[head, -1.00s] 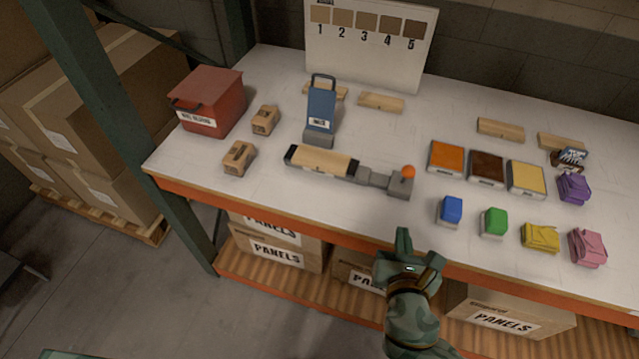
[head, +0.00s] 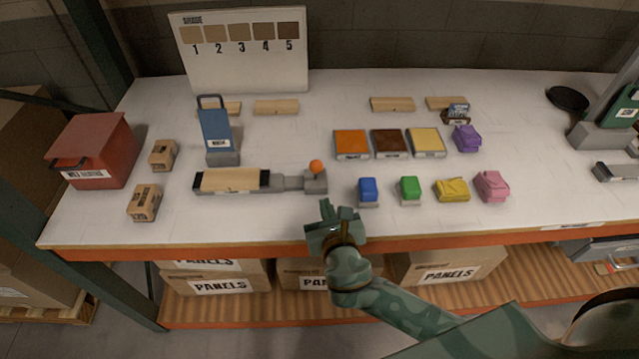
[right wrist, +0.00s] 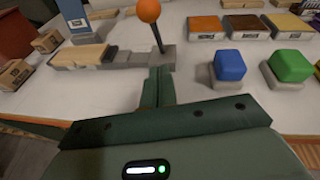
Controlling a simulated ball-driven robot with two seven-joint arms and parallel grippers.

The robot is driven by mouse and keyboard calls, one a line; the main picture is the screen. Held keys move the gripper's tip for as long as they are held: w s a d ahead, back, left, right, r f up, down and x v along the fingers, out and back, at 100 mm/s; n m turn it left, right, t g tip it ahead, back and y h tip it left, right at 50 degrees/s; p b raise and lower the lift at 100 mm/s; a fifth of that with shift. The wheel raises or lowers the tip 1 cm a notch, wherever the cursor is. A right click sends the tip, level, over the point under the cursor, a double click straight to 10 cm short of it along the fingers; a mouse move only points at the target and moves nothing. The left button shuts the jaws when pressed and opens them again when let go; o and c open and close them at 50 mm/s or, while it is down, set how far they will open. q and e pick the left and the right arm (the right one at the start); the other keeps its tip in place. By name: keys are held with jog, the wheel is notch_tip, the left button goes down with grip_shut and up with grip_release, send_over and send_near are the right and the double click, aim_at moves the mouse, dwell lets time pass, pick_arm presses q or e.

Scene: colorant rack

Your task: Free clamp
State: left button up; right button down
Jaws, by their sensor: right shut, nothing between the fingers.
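The clamp (head: 290,183) lies on the white table, a grey bar with a lever topped by an orange ball (head: 316,166) at its right end. A light wood piece (head: 231,180) sits in its left part, between dark ends. In the right wrist view the orange knob (right wrist: 149,10) stands on a dark stem above the grey block (right wrist: 150,58), just beyond my fingers. My right gripper (head: 326,211) is shut and empty at the table's front edge, in front of the clamp's lever end and apart from it. My left gripper is not in view.
Blue (head: 368,187) and green (head: 410,188) blocks stand right of the lever, with yellow and pink bundles beyond. Orange, brown and yellow trays lie behind them. A red box (head: 95,150) stands at the left.

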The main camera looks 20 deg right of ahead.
aim_at(316, 171)
jog(key=x, duration=0.3)
jog(key=shift+w+d+r, duration=0.1)
jog(key=shift+w, duration=0.2)
jog(key=shift+w+r, duration=0.4)
jog(key=shift+w, duration=0.3)
jog(key=shift+w+r, duration=0.45)
jog(key=shift+w, duration=0.25)
jog(key=shift+r, duration=0.1)
